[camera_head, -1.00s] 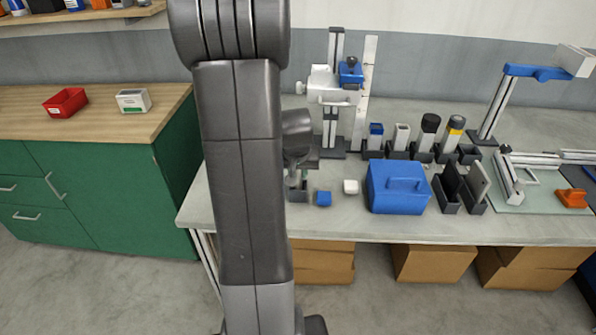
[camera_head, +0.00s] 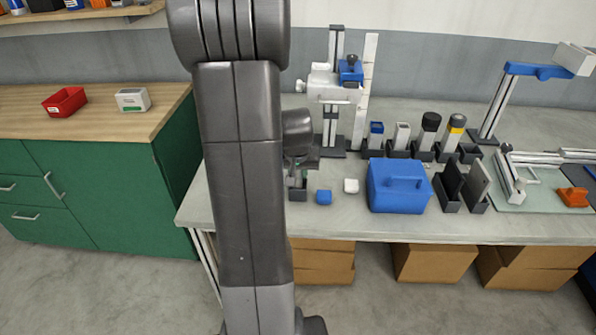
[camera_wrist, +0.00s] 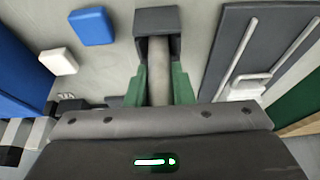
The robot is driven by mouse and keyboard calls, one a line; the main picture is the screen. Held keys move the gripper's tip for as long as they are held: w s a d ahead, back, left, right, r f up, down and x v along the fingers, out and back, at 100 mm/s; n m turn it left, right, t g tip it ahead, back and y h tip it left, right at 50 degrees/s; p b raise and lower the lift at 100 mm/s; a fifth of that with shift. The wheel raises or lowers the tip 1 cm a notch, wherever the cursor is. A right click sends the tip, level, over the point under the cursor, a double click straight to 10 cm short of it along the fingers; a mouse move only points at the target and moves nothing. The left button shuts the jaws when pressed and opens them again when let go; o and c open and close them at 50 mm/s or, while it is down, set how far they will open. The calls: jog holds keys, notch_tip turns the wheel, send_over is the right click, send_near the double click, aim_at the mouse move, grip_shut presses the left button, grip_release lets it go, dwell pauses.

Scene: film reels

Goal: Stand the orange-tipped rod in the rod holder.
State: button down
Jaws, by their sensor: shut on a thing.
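My gripper (camera_wrist: 160,88) has green fingers closed on a pale grey rod (camera_wrist: 160,68) in the wrist view. The rod's far end reaches into the opening of a dark square rod holder (camera_wrist: 157,20). I cannot tell how deep it sits, and no orange tip shows. In the head view my arm hides most of this area.
A blue block (camera_head: 323,197) and a white block (camera_head: 351,186) lie beside the holder. A blue case (camera_head: 398,187) stands further right. Several dark holders with upright items line the back. A dark panel with pale handles (camera_wrist: 240,88) lies on the holder's other side.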

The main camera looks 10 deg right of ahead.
jog(key=shift+f+b, duration=0.3)
jog(key=shift+f, duration=0.1)
jog(key=c, duration=1.5)
grip_release()
jog(key=shift+c, duration=0.2)
jog(key=p+v, duration=0.6)
jog(key=v, duration=0.5)
jog(key=shift+p, duration=0.3)
jog(key=shift+s, duration=0.1)
jog(key=b+x, duration=0.5)
jog(key=x, duration=0.4)
